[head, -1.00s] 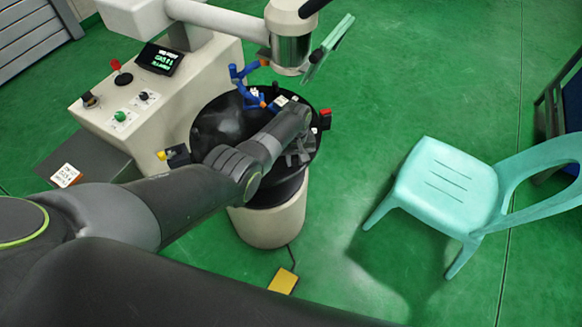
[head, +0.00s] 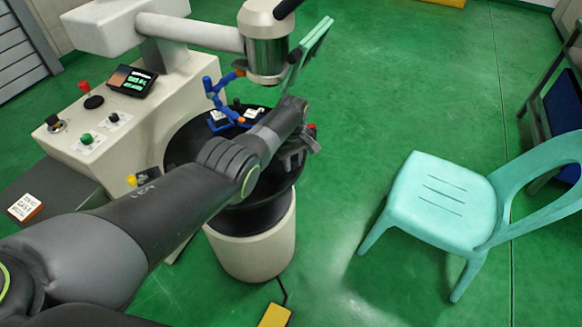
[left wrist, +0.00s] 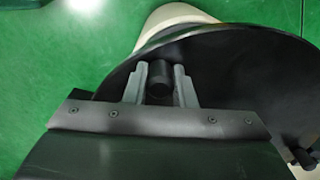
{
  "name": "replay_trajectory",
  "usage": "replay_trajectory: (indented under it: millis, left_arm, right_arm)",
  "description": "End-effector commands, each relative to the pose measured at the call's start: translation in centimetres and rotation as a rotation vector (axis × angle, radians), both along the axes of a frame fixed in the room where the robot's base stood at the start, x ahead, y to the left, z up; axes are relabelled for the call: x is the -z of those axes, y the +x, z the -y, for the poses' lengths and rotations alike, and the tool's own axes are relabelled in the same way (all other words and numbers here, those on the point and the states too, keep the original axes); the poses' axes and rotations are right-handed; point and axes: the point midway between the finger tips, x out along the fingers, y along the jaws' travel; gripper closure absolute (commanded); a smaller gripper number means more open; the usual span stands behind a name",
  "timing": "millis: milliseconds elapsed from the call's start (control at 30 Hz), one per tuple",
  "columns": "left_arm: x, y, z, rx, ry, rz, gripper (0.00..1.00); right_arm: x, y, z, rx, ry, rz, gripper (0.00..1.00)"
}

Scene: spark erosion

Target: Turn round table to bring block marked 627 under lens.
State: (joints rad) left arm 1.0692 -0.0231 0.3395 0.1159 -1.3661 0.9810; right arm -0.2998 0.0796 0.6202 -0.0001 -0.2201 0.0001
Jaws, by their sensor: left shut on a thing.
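The round table (head: 185,150) is a black disc on a cream pedestal (head: 252,245). My left gripper (head: 296,152) is at its right side in the head view. In the left wrist view my left gripper (left wrist: 160,72) is shut on an upright black peg (left wrist: 158,86) on the table. White-topped blocks (head: 220,115) with dark marks sit by a blue fixture (head: 212,92) at the back of the table, below and left of the lens (head: 267,58). Their marks are too small to read, so I cannot tell which is 627. My forearm hides the table's middle.
A cream console (head: 120,115) with a lit display (head: 131,81) and buttons stands at the left. A yellow pedal (head: 275,315) lies on the floor. A turquoise chair (head: 440,200) stands at the right. Another black peg (left wrist: 303,157) shows on the table in the left wrist view.

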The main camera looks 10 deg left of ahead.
Motion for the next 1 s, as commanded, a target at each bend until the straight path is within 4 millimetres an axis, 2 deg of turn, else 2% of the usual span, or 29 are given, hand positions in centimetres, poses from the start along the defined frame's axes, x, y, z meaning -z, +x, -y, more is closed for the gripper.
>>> replay_trajectory:
  millis: [467, 500, 633, 1000]
  left_arm:
    - [-0.07, 0.18, -0.03, -0.006, 0.001, 0.002, 1.00]
    - [-0.07, 0.18, -0.03, -0.006, 0.001, 0.002, 0.72]
    - [-0.05, 0.16, -0.03, -0.006, 0.001, 0.001, 0.55]
    - [-0.01, 0.11, 0.00, -0.006, 0.001, 0.001, 0.55]
  right_arm:
    - [0.18, -0.03, -0.02, 0.000, 0.000, 0.000, 0.64]
    - [0.18, -0.03, -0.02, 0.000, 0.000, 0.000, 0.64]
    - [0.18, -0.04, -0.02, 0.000, 0.000, 0.000, 0.64]
    - [0.19, -0.04, -0.02, 0.000, 0.000, 0.000, 0.64]
